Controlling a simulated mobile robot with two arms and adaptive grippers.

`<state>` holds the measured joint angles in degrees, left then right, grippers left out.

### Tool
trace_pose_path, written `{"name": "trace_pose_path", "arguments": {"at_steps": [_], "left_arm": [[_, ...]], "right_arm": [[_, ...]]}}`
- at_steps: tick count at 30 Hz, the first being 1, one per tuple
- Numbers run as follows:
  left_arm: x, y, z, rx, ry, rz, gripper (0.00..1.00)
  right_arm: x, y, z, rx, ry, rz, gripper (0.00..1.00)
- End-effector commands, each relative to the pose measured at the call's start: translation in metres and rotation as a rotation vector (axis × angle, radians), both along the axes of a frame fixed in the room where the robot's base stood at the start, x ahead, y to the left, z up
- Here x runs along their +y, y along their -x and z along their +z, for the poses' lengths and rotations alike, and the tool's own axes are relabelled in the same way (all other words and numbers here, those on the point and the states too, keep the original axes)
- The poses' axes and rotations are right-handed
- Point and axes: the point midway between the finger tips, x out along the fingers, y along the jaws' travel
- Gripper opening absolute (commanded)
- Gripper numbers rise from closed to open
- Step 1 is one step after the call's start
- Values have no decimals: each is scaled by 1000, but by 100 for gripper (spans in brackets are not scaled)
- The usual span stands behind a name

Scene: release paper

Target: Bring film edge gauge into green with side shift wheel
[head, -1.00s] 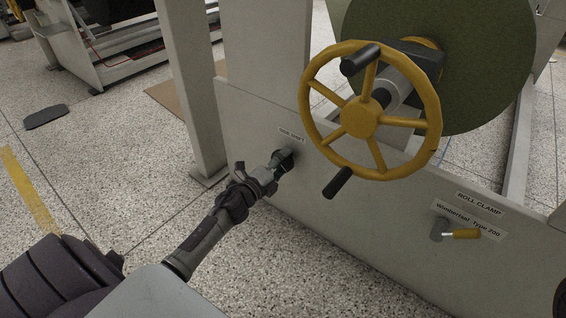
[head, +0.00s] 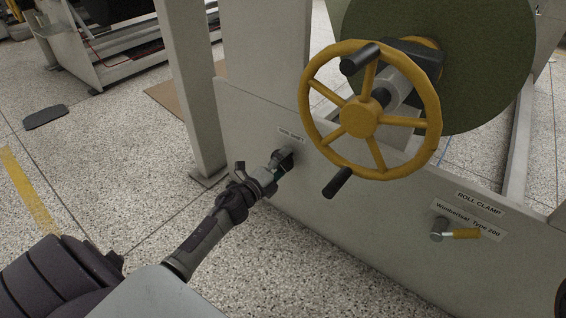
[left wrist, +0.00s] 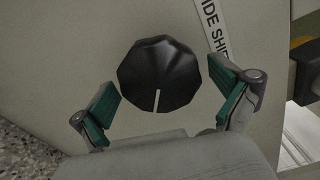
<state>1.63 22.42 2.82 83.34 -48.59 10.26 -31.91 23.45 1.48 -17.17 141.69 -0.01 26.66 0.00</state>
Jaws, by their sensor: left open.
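The side shift wheel is a black lobed knob (left wrist: 160,75) with a white pointer line, on the grey machine panel. In the left wrist view its line points down toward my gripper's palm. My left gripper (left wrist: 166,103) is open, with one green-padded finger on each side of the knob; a gap shows on both sides. In the head view my left gripper (head: 281,164) is at the panel under a small label (head: 291,136), and it hides most of the knob. A label reading "IDE SHI" (left wrist: 214,30) shows beside the knob. No film edge gauge can be made out. My right gripper is out of view.
A large yellow handwheel (head: 361,117) with black handles sticks out right of my left gripper, before a big green roll (head: 470,70). A roll clamp lever (head: 465,234) with a yellow grip is lower right. Speckled floor (head: 80,190) is open at left.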

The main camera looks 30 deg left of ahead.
Motion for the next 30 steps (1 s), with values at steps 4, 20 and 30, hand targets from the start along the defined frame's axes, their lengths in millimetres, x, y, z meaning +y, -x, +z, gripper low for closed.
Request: {"name": "trace_pose_path", "arguments": {"at_steps": [4, 20, 30], "left_arm": [[0, 0, 1, -1, 0, 1, 99], [7, 86, -1, 3, 1, 1, 99], [9, 119, 0, 0, 0, 0, 99]], "right_arm": [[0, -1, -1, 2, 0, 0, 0], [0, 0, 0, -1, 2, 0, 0], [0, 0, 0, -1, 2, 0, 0]]}}
